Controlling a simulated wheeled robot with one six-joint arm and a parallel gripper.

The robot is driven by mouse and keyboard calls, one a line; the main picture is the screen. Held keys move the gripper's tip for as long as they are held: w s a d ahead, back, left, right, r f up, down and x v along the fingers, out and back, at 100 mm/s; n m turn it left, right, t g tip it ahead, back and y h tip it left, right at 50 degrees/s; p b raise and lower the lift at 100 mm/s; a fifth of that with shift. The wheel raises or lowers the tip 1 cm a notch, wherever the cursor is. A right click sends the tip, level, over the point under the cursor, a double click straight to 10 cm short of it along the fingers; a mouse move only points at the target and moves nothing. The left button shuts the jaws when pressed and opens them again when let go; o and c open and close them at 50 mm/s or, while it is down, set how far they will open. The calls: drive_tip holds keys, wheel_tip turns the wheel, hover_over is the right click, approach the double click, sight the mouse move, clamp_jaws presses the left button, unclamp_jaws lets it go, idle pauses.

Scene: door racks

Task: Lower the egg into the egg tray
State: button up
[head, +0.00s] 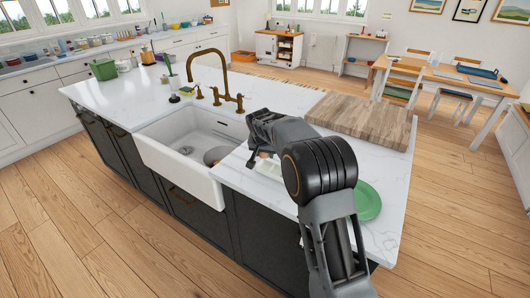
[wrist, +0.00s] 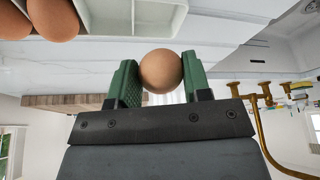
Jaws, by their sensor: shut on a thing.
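A brown egg (wrist: 160,72) sits between the two green fingers of my gripper (wrist: 161,84) in the wrist view, and the fingers press on it from both sides. Two more brown eggs (wrist: 54,16) show at the top left edge of that view, cut off by the frame. Beside them is a beige-rimmed piece (wrist: 178,18) that looks like part of the egg tray; most of it is out of frame. A small pale object (head: 268,168) shows beside the arm on the island, partly hidden.
The white sink (head: 185,150) with a brass faucet (head: 222,75) lies left of my arm. A wooden board (head: 362,116) lies behind it, and a green plate (head: 367,200) to its right.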

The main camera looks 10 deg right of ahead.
sight(265, 160)
drive_tip(key=shift+f, duration=0.1)
drive_tip(key=shift+f+b, duration=0.55)
drive_tip(key=shift+f, duration=0.05)
drive_tip(key=shift+f+b, duration=1.1)
drive_tip(key=shift+f, duration=0.35)
idle(0.9)
drive_tip(key=o, duration=0.7)
drive_tip(key=shift+r, duration=0.1)
